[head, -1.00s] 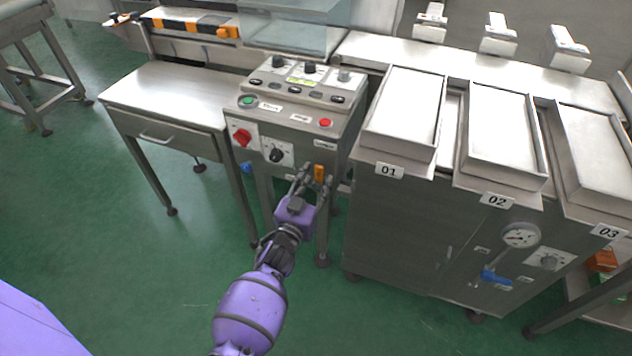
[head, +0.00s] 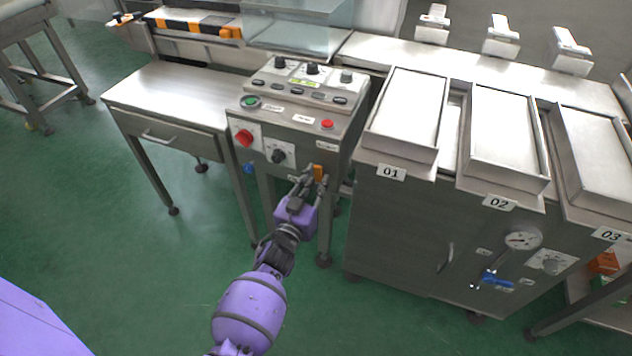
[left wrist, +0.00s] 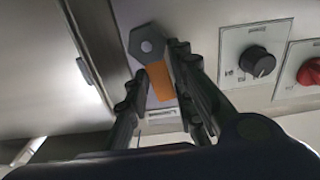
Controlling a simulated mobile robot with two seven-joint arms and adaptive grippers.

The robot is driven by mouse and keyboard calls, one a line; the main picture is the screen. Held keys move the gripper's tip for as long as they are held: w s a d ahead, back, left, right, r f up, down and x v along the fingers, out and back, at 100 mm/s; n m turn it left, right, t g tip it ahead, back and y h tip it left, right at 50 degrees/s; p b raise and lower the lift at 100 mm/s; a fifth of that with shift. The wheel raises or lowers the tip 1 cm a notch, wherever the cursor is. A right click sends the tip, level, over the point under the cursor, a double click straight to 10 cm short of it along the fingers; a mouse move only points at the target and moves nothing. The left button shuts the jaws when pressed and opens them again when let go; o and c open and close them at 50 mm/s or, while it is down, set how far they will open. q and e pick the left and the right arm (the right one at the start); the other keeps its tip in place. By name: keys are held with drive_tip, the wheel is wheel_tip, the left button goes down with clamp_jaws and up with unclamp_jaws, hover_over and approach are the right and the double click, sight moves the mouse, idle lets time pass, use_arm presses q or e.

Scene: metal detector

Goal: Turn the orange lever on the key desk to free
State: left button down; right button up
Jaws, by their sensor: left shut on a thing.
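The key desk (head: 338,147) is a grey metal console on legs. Its orange lever (head: 318,171) sits low on the right of the front face. In the left wrist view the orange lever (left wrist: 160,80) hangs from a grey hexagonal hub, with a white label partly visible behind the fingers. My left gripper (head: 313,180) is at the lever, with one finger on each side of it; it also shows in the left wrist view (left wrist: 162,88). It is shut on the lever, whose lower part lies between the fingers. My right gripper is not in view.
A red knob (head: 243,138) and a black knob (head: 278,156) are left of the lever on the same face. A red button (head: 327,124) is above. A steel cabinet with trays (head: 391,173) stands close on the right, a side table (head: 180,95) on the left.

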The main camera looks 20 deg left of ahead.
use_arm(q)
drive_tip(key=n+p, duration=0.1)
drive_tip(key=n, duration=0.1)
drive_tip(key=shift+n, duration=0.4)
drive_tip(key=n, duration=0.3)
drive_tip(key=a+f+n, duration=0.1)
drive_tip(key=n, duration=0.3)
drive_tip(key=a+f+n+b, duration=0.1)
drive_tip(key=n, duration=0.2)
drive_tip(key=shift+w+a+n, duration=0.15)
drive_tip(key=shift+a+n, duration=0.05)
drive_tip(key=shift+n, duration=0.2)
drive_tip(key=c, duration=1.6)
unclamp_jaws()
drive_tip(key=shift+o, duration=0.2)
drive_tip(key=shift+a+f, duration=0.2)
drive_tip(key=s, duration=1.2)
drive_tip(key=shift+a, duration=0.15)
